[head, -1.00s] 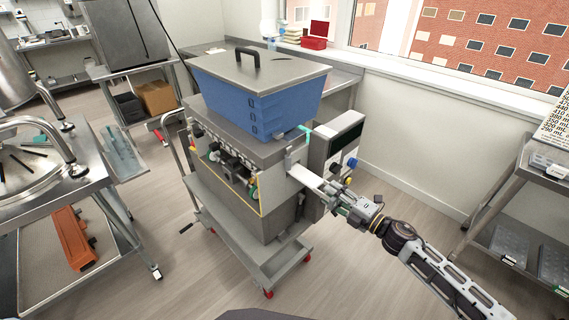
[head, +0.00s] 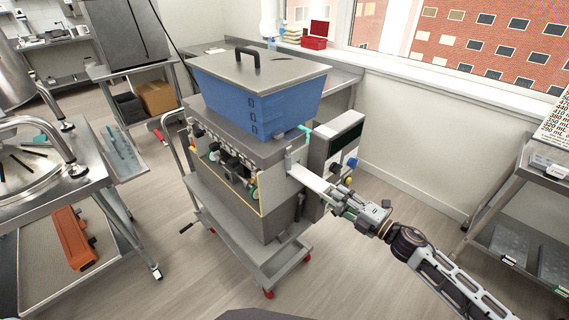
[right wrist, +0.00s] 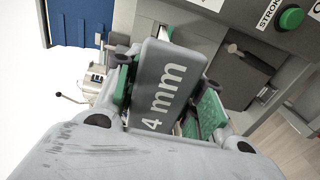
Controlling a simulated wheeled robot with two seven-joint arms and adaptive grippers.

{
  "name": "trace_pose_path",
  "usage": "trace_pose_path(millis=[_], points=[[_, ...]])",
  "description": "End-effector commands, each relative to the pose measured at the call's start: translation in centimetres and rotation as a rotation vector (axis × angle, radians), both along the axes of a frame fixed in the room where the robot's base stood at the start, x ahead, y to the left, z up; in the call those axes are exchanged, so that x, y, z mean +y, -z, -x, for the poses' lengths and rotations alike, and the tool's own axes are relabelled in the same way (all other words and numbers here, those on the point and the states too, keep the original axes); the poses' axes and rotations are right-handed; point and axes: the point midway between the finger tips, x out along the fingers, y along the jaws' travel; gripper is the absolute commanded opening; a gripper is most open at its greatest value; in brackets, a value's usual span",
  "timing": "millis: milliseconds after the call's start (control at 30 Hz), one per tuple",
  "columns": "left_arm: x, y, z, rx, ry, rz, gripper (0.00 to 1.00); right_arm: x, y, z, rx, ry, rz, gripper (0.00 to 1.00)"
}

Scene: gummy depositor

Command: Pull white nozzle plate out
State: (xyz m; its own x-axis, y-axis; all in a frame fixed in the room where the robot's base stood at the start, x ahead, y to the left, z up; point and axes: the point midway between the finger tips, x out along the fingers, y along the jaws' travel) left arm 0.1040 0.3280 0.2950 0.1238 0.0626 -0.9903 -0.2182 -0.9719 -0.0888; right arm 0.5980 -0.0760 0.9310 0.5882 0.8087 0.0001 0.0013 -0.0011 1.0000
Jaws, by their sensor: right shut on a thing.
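The white nozzle plate (head: 312,178) sticks out of the right side of the depositor (head: 240,175), below its blue hopper (head: 262,105). In the right wrist view the plate's end (right wrist: 160,85) is marked "4 mm" and lies between the green-padded fingers. My right gripper (head: 343,199) is shut on the outer end of the plate. The plate's inner part is hidden inside the machine. My left gripper is in neither view.
A steel rack (head: 505,205) is at the right. Open floor (head: 360,280) lies in front of the depositor. A steel table (head: 60,180) stands at the left.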

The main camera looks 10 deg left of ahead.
Motion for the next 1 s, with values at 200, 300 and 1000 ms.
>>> trace_pose_path(millis=[200,300,1000], points=[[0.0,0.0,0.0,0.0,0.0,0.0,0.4,-0.5,0.0,0.3,-0.001,0.0,0.001,0.01],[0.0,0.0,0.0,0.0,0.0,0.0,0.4,-0.7,0.0,0.5,-0.001,0.0,0.001,0.01],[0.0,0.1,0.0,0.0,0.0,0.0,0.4,-2.3,0.0,1.6,-0.001,0.0,0.001,0.01]])
